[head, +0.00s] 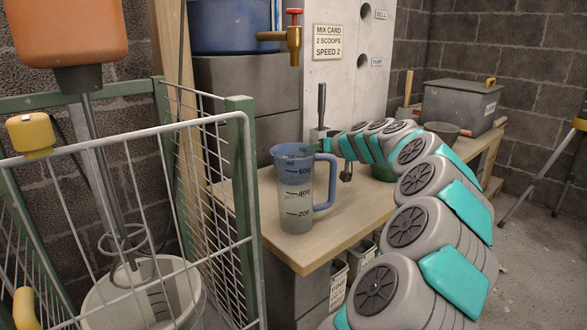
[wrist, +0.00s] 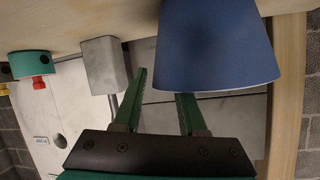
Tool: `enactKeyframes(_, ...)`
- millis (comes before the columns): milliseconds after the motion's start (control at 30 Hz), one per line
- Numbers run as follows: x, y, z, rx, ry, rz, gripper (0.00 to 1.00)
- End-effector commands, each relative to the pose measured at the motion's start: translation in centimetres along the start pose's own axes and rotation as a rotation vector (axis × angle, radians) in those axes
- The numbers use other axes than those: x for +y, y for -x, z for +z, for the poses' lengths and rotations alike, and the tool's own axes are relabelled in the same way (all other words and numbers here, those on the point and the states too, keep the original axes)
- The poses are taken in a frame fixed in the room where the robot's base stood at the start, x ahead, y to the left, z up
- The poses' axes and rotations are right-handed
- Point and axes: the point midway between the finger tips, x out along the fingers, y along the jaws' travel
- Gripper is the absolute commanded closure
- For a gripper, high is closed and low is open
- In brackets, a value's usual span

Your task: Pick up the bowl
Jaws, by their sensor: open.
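A dark grey bowl (head: 443,131) stands on the bench in the head view, right of and behind my arm, in front of a grey box. A dark green rounded vessel (head: 383,174), perhaps a bowl too, is mostly hidden behind my arm. My gripper (head: 327,146) is open and empty beside the blue measuring jug (head: 296,200), away from the grey bowl. In the wrist view, which looks upside down, my green fingers (wrist: 162,88) are spread, with the jug (wrist: 218,50) beyond the right one. No bowl is clear there.
A grey block with a rod (wrist: 102,66) stands behind my gripper, and a teal item with a red part (wrist: 32,66) is farther off. The wooden bench (head: 310,250) is bare at its front. A wire cage (head: 200,150) stands left. A grey box (head: 460,108) is at the back.

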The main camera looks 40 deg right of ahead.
Motion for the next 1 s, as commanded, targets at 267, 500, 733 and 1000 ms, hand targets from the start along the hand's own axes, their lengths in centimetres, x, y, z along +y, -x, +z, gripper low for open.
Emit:
enactKeyframes(267,0.02,-0.9,-0.17,0.003,0.0,0.001,0.59)
enactKeyframes(500,0.0,-0.9,-0.14,0.002,0.0,0.0,0.75)
enactKeyframes(733,0.01,-0.9,-0.13,0.002,0.0,0.001,1.0)
enactKeyframes(1000,0.02,-0.91,-0.1,0.002,0.0,0.001,1.0)
